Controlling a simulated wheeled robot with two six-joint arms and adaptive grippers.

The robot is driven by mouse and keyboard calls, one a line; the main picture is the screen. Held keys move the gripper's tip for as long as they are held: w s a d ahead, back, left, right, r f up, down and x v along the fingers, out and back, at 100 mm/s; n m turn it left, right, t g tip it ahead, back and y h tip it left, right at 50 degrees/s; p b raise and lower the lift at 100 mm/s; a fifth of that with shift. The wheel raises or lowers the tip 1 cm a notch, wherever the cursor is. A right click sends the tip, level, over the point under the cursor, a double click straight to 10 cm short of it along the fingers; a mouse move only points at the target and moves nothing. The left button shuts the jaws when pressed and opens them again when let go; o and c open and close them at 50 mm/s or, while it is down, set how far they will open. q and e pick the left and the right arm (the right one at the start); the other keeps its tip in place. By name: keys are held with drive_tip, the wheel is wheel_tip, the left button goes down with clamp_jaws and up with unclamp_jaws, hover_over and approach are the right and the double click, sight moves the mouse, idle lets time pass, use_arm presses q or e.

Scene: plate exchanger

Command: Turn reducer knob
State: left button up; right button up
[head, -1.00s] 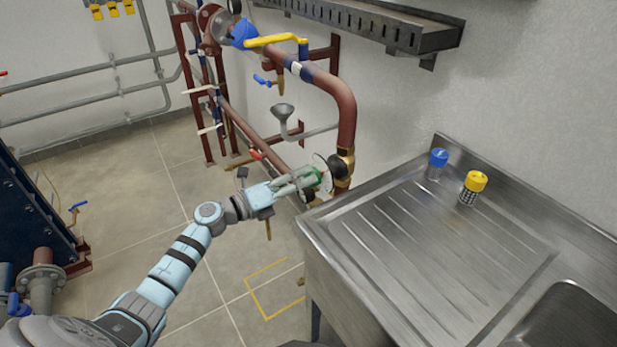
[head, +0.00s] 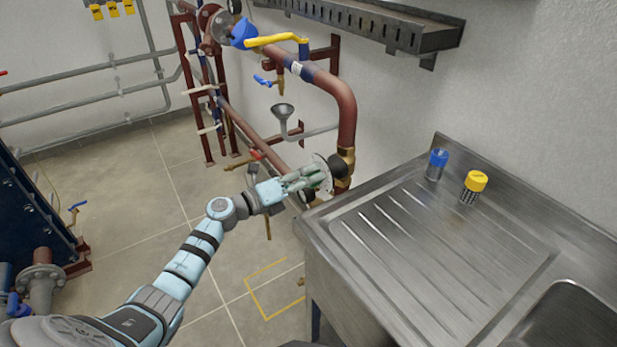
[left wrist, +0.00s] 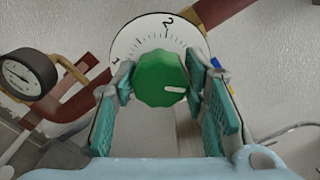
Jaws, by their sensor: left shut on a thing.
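The reducer knob (left wrist: 160,80) is green and faceted, with a white pointer mark on its right side in the left wrist view. Behind it is a white round dial (left wrist: 150,35) with numbers and tick marks; the dial's edge also shows in the head view (head: 326,169). My left gripper (head: 318,179) is at the knob in front of the brass and dark red pipe. In the left wrist view its teal-padded fingers (left wrist: 165,85) stand on both sides of the knob, shut on it. In the head view the fingers hide the knob. My right gripper is not in view.
A steel sink counter (head: 322,228) is close to the right of the gripper, with a blue-capped jar (head: 437,164) and a yellow-capped jar (head: 472,189). A dark red pipe (head: 346,110) rises above the knob. A pressure gauge (left wrist: 28,75) is nearby. Open floor lies left.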

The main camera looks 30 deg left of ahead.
use_arm(q)
drive_tip(key=n+p, duration=0.3)
drive_tip(key=n, duration=0.1)
drive_tip(key=shift+r, duration=0.15)
drive_tip(key=shift+f+n+p, duration=0.2)
drive_tip(key=shift+n+p, duration=1.3)
drive_tip(key=shift+n, duration=0.9)
drive_tip(key=o, duration=1.2)
drive_tip(key=shift+c, duration=0.2)
